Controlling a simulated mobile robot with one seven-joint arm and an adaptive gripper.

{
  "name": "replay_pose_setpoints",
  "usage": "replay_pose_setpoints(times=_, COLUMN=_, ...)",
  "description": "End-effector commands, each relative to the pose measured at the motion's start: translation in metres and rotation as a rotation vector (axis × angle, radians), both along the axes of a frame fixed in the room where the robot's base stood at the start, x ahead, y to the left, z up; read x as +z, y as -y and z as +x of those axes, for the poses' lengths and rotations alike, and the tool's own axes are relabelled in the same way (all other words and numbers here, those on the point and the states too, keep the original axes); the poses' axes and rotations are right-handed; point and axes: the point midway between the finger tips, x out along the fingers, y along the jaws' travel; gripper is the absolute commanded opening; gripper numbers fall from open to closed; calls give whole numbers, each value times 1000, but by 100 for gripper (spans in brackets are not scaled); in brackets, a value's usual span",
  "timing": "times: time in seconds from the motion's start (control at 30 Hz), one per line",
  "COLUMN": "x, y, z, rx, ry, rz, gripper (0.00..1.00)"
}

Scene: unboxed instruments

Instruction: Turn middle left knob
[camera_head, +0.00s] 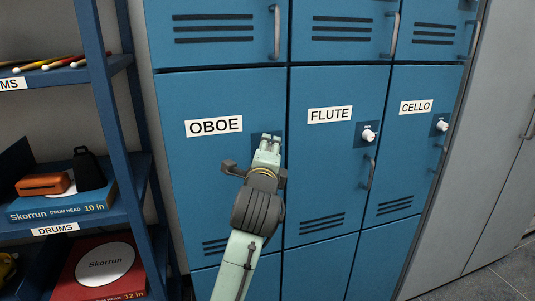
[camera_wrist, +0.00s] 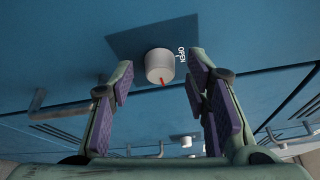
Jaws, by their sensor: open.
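The middle-row left locker door (camera_head: 222,110) is blue and labelled OBOE. Its knob is hidden behind my gripper in the head view. In the wrist view a white round knob (camera_wrist: 159,66) with a red mark near its lower edge sits on a dark square plate (camera_wrist: 130,42), with the word OPEN to its right. My gripper (camera_head: 268,142) is open in front of the OBOE door. In the wrist view its two purple-padded fingers (camera_wrist: 158,80) stand apart on either side of the knob, with visible gaps. Whether they touch it cannot be told, but no contact shows.
The FLUTE knob (camera_head: 368,135) and CELLO knob (camera_head: 441,125) are white, on doors to the right. The FLUTE door has a vertical handle (camera_head: 371,173) below its knob. A blue shelf (camera_head: 108,120) with drum boxes stands close at left. Grey cabinets (camera_head: 480,170) stand at right.

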Motion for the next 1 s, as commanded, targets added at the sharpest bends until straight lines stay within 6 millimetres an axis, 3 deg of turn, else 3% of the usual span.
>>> replay_pose_setpoints(times=0.27, x=0, y=0, z=-3, rx=0, ry=1, rz=-1, gripper=44)
replay_pose_setpoints(times=0.7, x=4, y=-5, z=-66, rx=0, ry=2, rz=0, gripper=44)
replay_pose_setpoints(times=1.0, x=4, y=-5, z=-75, rx=0, ry=0, rz=0, gripper=44)
